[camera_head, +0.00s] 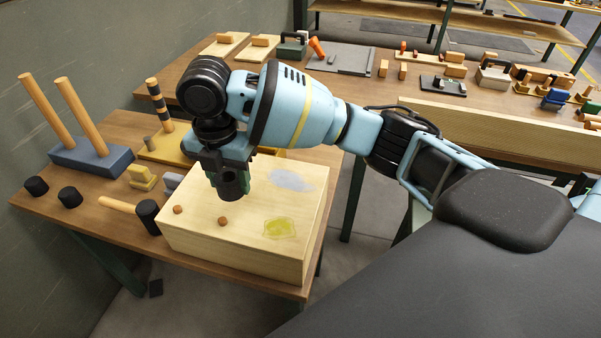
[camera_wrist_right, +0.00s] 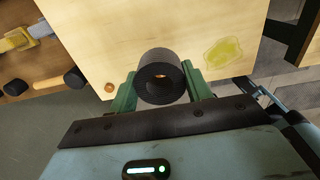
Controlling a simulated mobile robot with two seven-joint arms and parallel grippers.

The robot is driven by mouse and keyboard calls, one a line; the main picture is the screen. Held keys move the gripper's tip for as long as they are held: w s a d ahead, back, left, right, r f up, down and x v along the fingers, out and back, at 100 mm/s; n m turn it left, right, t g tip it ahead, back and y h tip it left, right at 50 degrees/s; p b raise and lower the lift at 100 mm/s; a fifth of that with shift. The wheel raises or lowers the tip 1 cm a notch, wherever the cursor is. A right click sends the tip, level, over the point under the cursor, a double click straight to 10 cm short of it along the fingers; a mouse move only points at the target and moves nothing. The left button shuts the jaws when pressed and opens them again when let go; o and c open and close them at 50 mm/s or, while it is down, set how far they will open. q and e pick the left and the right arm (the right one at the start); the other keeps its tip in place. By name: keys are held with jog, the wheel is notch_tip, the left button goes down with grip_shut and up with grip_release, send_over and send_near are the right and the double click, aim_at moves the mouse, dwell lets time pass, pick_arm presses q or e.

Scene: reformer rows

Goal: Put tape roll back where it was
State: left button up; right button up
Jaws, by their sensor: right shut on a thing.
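The tape roll (camera_wrist_right: 160,84) is a thick black ring with a hole through its middle. In the right wrist view it sits between the two green fingers of my right gripper (camera_wrist_right: 160,92), which is shut on it. In the head view my right gripper (camera_head: 228,168) points down over the pale wooden box (camera_head: 190,236), and the dark roll (camera_head: 233,184) shows at its tips. I cannot tell whether the roll touches the box top. The box top has a grey patch (camera_head: 290,180), a yellow patch (camera_head: 280,228) and two small brown knobs (camera_head: 222,221). My left gripper is not in view.
A mallet (camera_head: 146,213) lies left of the box. A blue block with two wooden rods (camera_head: 88,155), black caps (camera_head: 70,197) and a yellow piece (camera_head: 142,177) stand farther left. A second table (camera_head: 370,95) with many items stands behind.

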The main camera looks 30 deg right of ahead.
jog(key=shift+s+d, duration=0.2)
jog(key=shift+d, duration=0.15)
jog(key=p, duration=0.1)
send_over(305, 183)
jog(key=a, duration=0.2)
jog(key=shift+w+f, duration=0.1)
jog(key=shift+f, duration=0.5)
jog(key=shift+d+f, duration=0.1)
jog(key=shift+d, duration=0.5)
jog(key=f, duration=0.1)
jog(key=d+f, duration=0.1)
jog(key=f, duration=0.1)
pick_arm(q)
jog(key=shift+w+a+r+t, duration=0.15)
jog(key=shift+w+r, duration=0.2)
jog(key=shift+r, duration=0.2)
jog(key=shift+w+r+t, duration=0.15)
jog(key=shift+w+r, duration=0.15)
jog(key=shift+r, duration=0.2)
pick_arm(e)
jog(key=shift+a+f, duration=0.1)
jog(key=shift+f, duration=0.15)
jog(key=shift+f, duration=0.2)
jog(key=o, duration=1)
